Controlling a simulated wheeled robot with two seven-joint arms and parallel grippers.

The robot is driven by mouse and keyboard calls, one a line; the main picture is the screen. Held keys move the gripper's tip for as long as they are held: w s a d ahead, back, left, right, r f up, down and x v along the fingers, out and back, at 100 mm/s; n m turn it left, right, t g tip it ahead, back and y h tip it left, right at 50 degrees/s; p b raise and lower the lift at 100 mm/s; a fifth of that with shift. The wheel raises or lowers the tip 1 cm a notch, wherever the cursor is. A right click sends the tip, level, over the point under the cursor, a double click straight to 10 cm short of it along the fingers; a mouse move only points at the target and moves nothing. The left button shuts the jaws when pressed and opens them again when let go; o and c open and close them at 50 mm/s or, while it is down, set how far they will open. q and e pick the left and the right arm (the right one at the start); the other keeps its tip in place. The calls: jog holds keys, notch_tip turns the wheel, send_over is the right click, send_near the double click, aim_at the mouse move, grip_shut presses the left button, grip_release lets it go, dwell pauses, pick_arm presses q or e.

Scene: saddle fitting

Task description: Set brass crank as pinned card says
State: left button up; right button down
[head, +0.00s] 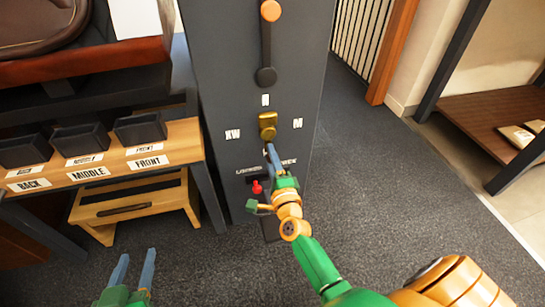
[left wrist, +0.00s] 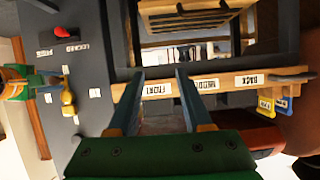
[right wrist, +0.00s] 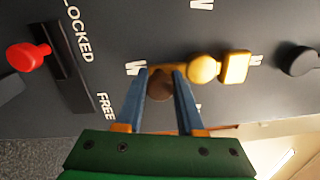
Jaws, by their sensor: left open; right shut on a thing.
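The brass crank (head: 268,121) sits on the front of a dark grey cabinet (head: 225,70). Its square hub and round brass part (right wrist: 203,69) show in the right wrist view. Its arm points down in the head view, toward a lower letter label (right wrist: 136,67). My right gripper (right wrist: 163,82) is shut on the crank's brown handle. In the head view my right gripper (head: 269,149) hides the handle. My left gripper (head: 134,268) is open and empty above the floor, lower left. A white sheet (head: 135,18) shows at the top left; no writing is legible, and I cannot tell whether it is the pinned card.
Letter labels surround the crank, including M (head: 298,123) at its right. A red knob (head: 257,187) sits below, nearer LOCKED than FREE. A dark lever with an orange knob (head: 271,11) is above. A bench with black bins (head: 81,141) stands left. Carpet at right is clear.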

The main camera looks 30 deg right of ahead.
dwell(0.3)
jog(key=c, duration=0.8)
grip_release()
pick_arm(q)
jog(key=s+a+f+g+y+p, duration=0.1)
jog(key=s+a+f+g, duration=0.1)
jog(key=s+f+g, duration=0.4)
notch_tip(320, 180, down, 2)
jog(key=s, duration=0.2)
jog(key=shift+s+a+f+g+y+p, duration=0.15)
jog(key=shift+s+a+g+y+p, duration=0.15)
jog(key=shift+s+a+g+p, duration=0.1)
pick_arm(e)
jog(key=v, duration=0.7)
pick_arm(q)
jog(key=shift+w, duration=0.1)
